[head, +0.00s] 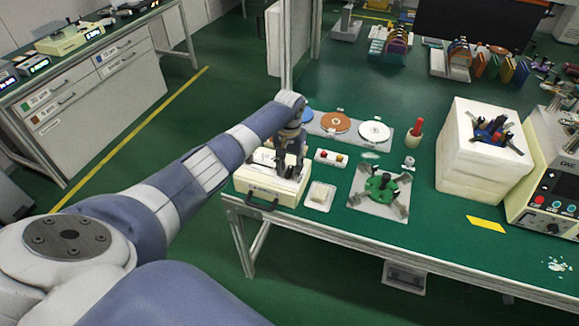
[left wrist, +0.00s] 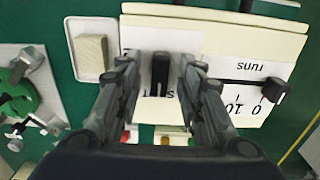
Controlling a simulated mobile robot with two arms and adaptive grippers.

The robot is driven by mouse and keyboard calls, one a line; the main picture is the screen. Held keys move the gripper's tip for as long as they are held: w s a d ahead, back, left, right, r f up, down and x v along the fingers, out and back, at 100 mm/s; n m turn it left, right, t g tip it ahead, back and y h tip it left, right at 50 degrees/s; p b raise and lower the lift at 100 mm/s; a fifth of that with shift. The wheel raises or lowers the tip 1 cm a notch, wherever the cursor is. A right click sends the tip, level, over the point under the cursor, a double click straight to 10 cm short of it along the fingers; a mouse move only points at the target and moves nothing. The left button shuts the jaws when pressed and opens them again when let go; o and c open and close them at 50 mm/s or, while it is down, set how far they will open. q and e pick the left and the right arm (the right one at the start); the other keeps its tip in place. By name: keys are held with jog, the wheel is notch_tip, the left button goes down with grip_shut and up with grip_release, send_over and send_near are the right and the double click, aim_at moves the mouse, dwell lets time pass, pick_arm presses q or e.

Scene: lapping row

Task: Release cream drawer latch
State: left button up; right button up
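The cream drawer unit (head: 270,187) stands at the left end of the green bench, with a dark handle (head: 262,204) on its front. My left gripper (head: 291,172) is over its top, pointing down. In the left wrist view the cream unit (left wrist: 215,22) fills the upper middle. A small black upright part (left wrist: 160,75), which looks like the latch, shows between the two fingers of my left gripper (left wrist: 160,68). The fingers are apart, one on each side of it; I cannot tell if they touch it. My right gripper is not in view.
A small tray with a cream block (head: 319,196) sits close to the unit's right. A green fixture on a plate (head: 381,187) is farther right. A black lever (left wrist: 271,90) by the printed scale lies beside my fingers. Discs (head: 375,131) stand behind.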

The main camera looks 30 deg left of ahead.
pick_arm(q)
grip_shut()
jog(key=shift+m, duration=0.3)
jog(key=m, duration=0.2)
jog(key=shift+r+m+p, duration=0.1)
jog(key=shift+m+p, duration=0.3)
jog(key=m, duration=0.3)
jog(key=shift+m, duration=0.3)
jog(key=m, duration=1)
jog(key=shift+m, duration=0.4)
grip_release()
